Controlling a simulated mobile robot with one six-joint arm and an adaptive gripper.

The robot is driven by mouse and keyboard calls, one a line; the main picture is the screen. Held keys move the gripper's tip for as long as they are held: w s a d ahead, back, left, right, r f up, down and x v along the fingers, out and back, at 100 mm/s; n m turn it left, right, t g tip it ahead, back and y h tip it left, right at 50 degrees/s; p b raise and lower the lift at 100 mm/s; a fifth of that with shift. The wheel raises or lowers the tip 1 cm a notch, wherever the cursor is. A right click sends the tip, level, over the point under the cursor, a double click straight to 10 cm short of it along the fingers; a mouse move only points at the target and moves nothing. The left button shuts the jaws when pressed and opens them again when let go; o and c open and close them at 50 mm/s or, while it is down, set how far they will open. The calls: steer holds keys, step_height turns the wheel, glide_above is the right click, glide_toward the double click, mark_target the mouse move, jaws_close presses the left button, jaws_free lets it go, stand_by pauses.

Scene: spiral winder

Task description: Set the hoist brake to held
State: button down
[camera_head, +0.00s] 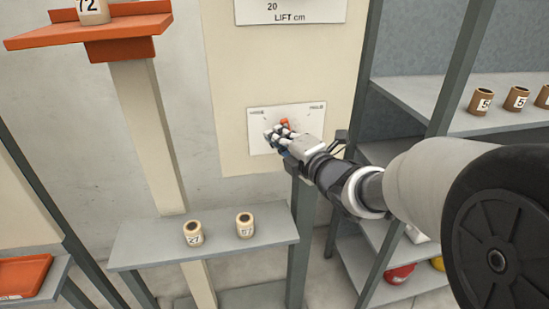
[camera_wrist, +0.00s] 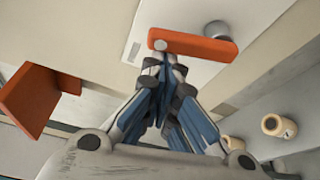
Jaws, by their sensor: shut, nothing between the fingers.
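The orange brake lever (camera_wrist: 193,44) lies across a white plate in the wrist view, with a round grey knob (camera_wrist: 217,31) near its right end. In the head view only a bit of the orange lever (camera_head: 285,122) shows above my gripper. My gripper (camera_head: 273,134) is shut and empty in front of the plate. In the wrist view its fingertips (camera_wrist: 166,52) are at the lever's left end; I cannot tell whether they touch.
A sign reading "LIFT cm" (camera_head: 290,10) is above. An orange platform (camera_head: 60,36) holds a spool marked 72. Spools marked 27 (camera_head: 193,234) and 57 (camera_head: 244,226) stand on a grey shelf (camera_head: 140,252) below. Grey shelving (camera_head: 425,93) with several spools is at right.

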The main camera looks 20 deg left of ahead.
steer(key=w+d+r+m+t+y+b, duration=0.1)
steer(key=w+d+m+t+b, duration=0.2)
steer(key=m+b, duration=0.7)
steer(key=shift+w+d+m, duration=0.15)
steer(key=shift+d+m, duration=0.15)
steer(key=shift+d, duration=0.65)
steer(key=shift+r+y+b, duration=0.1)
steer(key=shift+y+b, duration=0.25)
steer(key=shift+y, duration=0.05)
steer(key=shift+r, duration=0.1)
